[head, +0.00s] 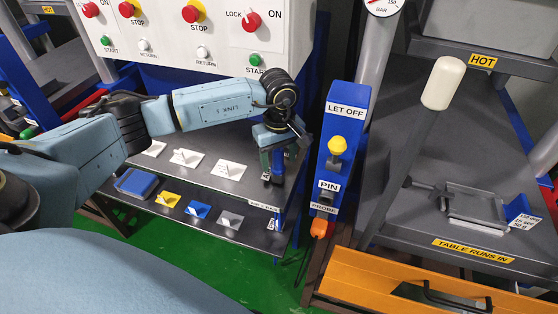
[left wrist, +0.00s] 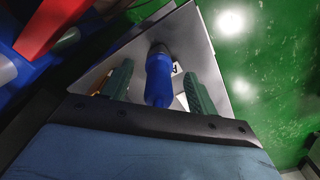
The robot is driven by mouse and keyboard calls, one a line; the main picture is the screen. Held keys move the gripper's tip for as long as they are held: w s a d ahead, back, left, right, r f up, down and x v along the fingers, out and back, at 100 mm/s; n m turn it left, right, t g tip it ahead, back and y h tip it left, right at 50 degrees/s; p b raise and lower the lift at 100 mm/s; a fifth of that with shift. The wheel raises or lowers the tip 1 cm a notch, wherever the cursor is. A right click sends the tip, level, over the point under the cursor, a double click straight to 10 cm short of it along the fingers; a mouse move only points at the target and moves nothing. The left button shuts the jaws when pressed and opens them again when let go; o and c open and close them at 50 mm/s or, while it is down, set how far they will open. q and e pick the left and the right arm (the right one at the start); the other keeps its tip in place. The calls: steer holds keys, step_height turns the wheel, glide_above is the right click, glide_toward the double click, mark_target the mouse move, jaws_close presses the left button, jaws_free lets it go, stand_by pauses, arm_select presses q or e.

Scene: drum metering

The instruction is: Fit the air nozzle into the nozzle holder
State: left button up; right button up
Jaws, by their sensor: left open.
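My left gripper (head: 277,178) is at the right end of the grey shelf, pointing down, with its fingers apart. In the left wrist view, a blue air nozzle (left wrist: 159,80) with a grey end lies between the two green fingers of the gripper (left wrist: 158,82). There are gaps on both sides, so the fingers are not closed on it. The nozzle also shows as a blue strip between the fingers in the head view (head: 278,165). I cannot make out the nozzle holder clearly; the arm and gripper cover part of that shelf end. My right gripper is not in view.
The lower shelf (head: 180,207) carries small coloured tags and a blue box (head: 135,184). Right of the gripper stands a blue post (head: 345,120) with a yellow knob (head: 337,146). A button panel (head: 210,30) rises behind my arm. An orange bench (head: 370,285) is at lower right.

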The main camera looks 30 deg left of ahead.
arm_select(q)
step_height(320, 180, up, 12)
steer(key=shift+f, duration=0.15)
steer(key=shift+f, duration=0.1)
stand_by(1.0)
